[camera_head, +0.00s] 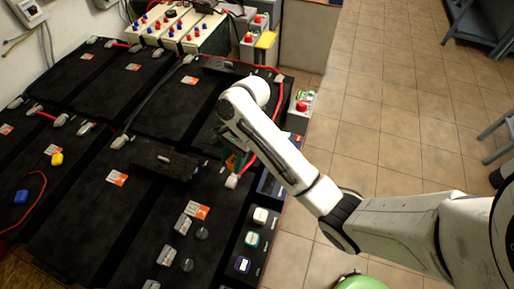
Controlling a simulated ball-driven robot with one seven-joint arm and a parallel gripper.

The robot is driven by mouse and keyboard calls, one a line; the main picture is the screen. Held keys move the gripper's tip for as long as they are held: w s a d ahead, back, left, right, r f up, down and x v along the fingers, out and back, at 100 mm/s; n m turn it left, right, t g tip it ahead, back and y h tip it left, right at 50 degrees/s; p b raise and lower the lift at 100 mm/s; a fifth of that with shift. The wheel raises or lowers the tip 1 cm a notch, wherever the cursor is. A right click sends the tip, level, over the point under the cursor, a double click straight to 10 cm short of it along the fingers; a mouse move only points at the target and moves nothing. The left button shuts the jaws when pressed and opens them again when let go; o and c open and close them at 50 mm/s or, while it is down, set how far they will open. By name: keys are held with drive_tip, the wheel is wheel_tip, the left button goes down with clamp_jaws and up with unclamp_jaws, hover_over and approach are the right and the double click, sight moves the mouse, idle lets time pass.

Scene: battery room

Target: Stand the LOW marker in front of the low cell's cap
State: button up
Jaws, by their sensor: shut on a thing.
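My gripper (232,161) points down over the black batteries near the middle of the view, partly hidden behind my forearm. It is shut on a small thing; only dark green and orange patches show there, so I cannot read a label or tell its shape. I cannot pick out the LOW marker for sure.
Large black batteries (75,215) fill the left, with cables and clamps on top. A dark bar (163,161) lies across them. Grey-topped pieces (183,224) stand at the front. Smaller cream batteries (180,30) stand at the back. Tiled floor (385,110) is open to the right.

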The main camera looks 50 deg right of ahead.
drive_tip(key=s+d+m+t+h, duration=0.1)
drive_tip(key=s+d+m+t, duration=0.2)
drive_tip(key=s+d+m, duration=0.6)
drive_tip(key=w+d+f, duration=0.2)
drive_tip(key=w+f, duration=0.1)
drive_tip(key=w, duration=0.1)
drive_tip(key=w+d+f, duration=0.2)
drive_tip(key=w+f, duration=0.1)
drive_tip(key=w, duration=0.1)
drive_tip(key=w+d+f, duration=0.2)
drive_tip(key=w+f, duration=0.1)
drive_tip(key=w, duration=0.2)
drive_tip(key=shift+d+f, duration=0.3)
drive_tip(key=shift+w+f+h, duration=0.2)
drive_tip(key=shift+f+h, duration=0.1)
drive_tip(key=shift+f, duration=1.35)
drive_tip(key=shift+f, duration=0.15)
drive_tip(key=o, duration=1)
